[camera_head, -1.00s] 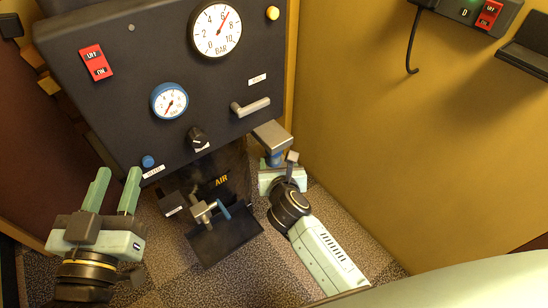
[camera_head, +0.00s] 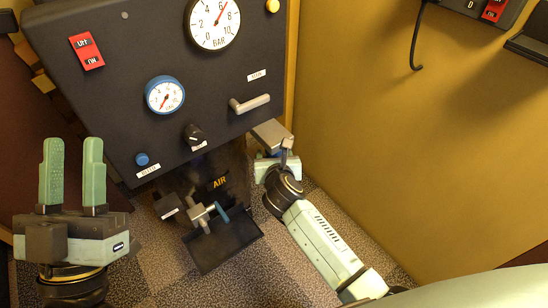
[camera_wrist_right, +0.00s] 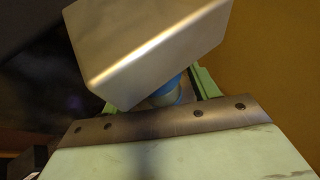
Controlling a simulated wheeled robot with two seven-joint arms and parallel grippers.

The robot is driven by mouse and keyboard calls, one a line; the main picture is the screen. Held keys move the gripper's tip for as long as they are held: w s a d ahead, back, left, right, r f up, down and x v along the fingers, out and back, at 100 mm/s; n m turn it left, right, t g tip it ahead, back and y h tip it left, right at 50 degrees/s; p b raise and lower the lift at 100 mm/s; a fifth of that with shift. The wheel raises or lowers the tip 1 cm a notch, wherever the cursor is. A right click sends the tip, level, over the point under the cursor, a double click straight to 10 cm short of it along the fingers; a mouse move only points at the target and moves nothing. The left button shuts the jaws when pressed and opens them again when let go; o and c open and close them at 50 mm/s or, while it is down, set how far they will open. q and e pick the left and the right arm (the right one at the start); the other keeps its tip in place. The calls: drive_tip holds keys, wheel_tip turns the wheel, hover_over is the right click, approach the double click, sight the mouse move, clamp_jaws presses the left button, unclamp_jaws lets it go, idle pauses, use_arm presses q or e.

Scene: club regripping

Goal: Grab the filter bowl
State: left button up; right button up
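The filter's grey metal block (camera_head: 270,132) juts out at the lower right of the dark panel. In the right wrist view the same block (camera_wrist_right: 150,45) fills the top. Under it shows the blue filter bowl (camera_wrist_right: 172,88), partly hidden by the block. My right gripper (camera_wrist_right: 158,98) is just below the block, its green fingers apart on either side of the bowl. Its fingertips are mostly hidden, and I cannot tell whether either finger touches the bowl. My left gripper (camera_head: 73,165) is open and empty, fingers upward, at the left of the head view.
The dark panel (camera_head: 130,100) carries gauges, a knob and a grey handle (camera_head: 250,103). Below it are a brass-coloured valve with a blue lever (camera_head: 222,212) and a black tray (camera_head: 225,245). A yellow wall (camera_head: 370,150) stands close on the right.

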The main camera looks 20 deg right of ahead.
drive_tip(key=c, duration=1)
drive_tip(key=shift+r, duration=0.1)
